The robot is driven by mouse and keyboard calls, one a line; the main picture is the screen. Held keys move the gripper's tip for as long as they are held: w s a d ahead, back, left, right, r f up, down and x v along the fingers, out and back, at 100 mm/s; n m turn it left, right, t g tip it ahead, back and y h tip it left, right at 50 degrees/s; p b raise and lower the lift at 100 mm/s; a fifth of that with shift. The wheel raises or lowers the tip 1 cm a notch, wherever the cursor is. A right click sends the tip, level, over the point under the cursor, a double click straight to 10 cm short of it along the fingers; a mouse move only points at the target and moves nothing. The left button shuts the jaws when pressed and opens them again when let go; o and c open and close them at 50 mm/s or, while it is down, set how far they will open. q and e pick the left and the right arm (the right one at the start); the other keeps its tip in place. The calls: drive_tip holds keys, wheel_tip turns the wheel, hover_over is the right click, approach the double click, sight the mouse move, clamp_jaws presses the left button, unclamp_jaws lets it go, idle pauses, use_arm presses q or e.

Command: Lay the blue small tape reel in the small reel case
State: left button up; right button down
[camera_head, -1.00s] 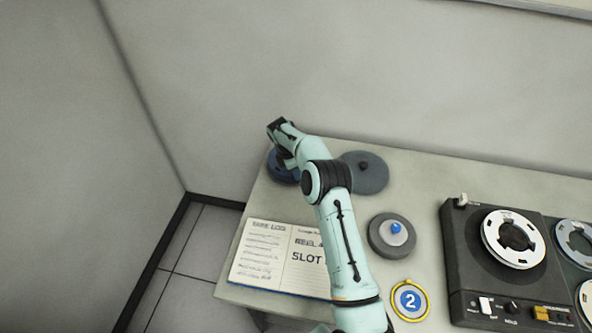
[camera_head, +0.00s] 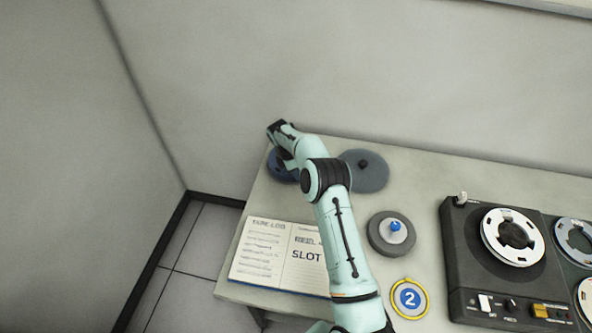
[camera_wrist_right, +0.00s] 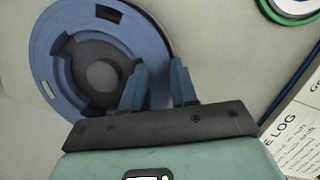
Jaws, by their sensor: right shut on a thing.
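A blue reel (camera_wrist_right: 152,38) with cut-outs and a wide centre opening fills the left of the right wrist view. In the head view it is a dark blue disc (camera_head: 279,170) at the table's back left corner, partly hidden by my arm. My right gripper (camera_wrist_right: 160,72) is shut on its rim, with one finger over the ring and one outside. In the head view the right gripper (camera_head: 288,160) is mostly hidden. A dark area with a grey round centre (camera_wrist_right: 101,76) shows through the reel's opening; I cannot tell whether this is the small reel case. My left gripper is not in view.
A grey disc with a dark knob (camera_head: 366,178) lies right of the reel. Nearer is a round grey piece with a blue knob (camera_head: 378,240). An open log book (camera_head: 262,255), a yellow-rimmed "2" disc (camera_head: 424,300), a green-rimmed disc (camera_wrist_right: 270,12) and a tape deck (camera_head: 462,255) occupy the table.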

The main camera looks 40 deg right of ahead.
drive_tip(key=shift+f, duration=0.3)
idle(0.6)
drive_tip(key=c, duration=0.8)
unclamp_jaws()
drive_tip(key=c, duration=0.3)
drive_tip(key=shift+c, duration=0.2)
drive_tip(key=shift+s+d+r+v, duration=0.1)
drive_tip(key=shift+d+v, duration=0.2)
drive_tip(key=shift+v, duration=1.15)
drive_tip(key=shift+s+d+r+v, duration=0.15)
drive_tip(key=shift+d+v, duration=0.2)
drive_tip(key=shift+v, duration=1.1)
drive_tip(key=shift+s+d+v, duration=0.1)
drive_tip(key=shift+d+v, duration=0.2)
drive_tip(key=shift+v, duration=1.1)
